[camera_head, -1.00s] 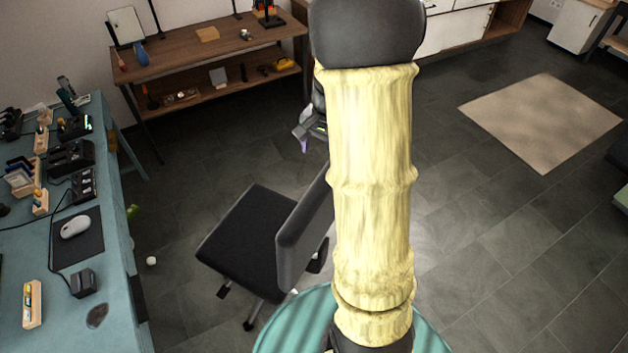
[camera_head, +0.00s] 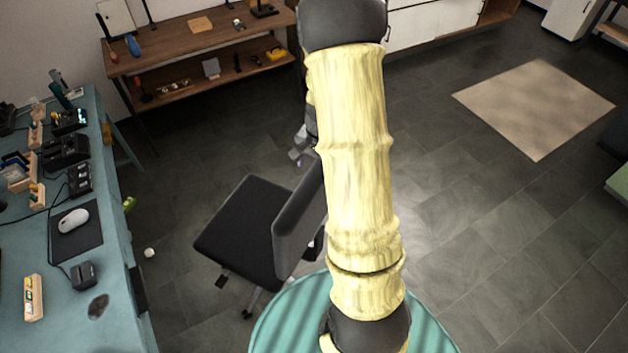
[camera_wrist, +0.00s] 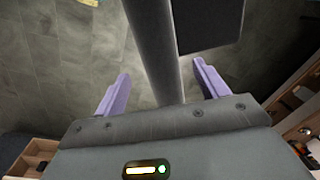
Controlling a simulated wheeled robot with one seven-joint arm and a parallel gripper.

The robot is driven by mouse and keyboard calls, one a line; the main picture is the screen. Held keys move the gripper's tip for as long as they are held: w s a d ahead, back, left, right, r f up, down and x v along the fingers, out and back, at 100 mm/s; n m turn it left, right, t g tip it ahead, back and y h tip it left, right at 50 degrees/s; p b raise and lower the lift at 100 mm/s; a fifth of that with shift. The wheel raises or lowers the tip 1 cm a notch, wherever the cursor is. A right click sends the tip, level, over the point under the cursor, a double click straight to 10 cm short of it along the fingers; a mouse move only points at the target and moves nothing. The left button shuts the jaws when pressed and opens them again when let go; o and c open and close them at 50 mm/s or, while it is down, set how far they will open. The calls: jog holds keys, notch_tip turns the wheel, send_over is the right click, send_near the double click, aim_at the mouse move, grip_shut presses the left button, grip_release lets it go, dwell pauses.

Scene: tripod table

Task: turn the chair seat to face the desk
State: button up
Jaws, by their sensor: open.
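The office chair has a dark seat (camera_head: 240,232) and a grey backrest (camera_head: 299,220). The backrest is on the seat's right side, and the seat's open front points left, towards the teal desk (camera_head: 118,240). My gripper (camera_head: 299,155) is just beyond the backrest's upper end, partly hidden by my arm. In the wrist view my open gripper (camera_wrist: 160,88) has two purple fingers apart. A long grey piece, seemingly the chair backrest (camera_wrist: 160,45), runs between them; I cannot tell whether they touch it. A dark panel, likely the seat (camera_wrist: 208,22), shows at upper right.
A round teal striped surface (camera_head: 285,318) is at the bottom, close to the chair. A wooden shelf bench (camera_head: 200,45) stands at the back wall. A beige mat (camera_head: 535,110) lies on the right floor. Open floor lies between desk and chair.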

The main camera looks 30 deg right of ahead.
jog(key=shift+w+a+f+p, duration=0.1)
jog(key=shift+w+f+p, duration=0.1)
jog(key=shift+f, duration=1.2)
jog(key=shift+w+a+f+p, duration=0.1)
jog(key=shift+f+p, duration=0.15)
jog(key=shift+f, duration=1.1)
jog(key=shift+w+f+p, duration=0.1)
jog(key=shift+f+p, duration=0.1)
jog(key=shift+f, duration=1.2)
jog(key=shift+s+d, duration=0.1)
jog(key=shift+d, duration=0.05)
jog(key=c, duration=1.4)
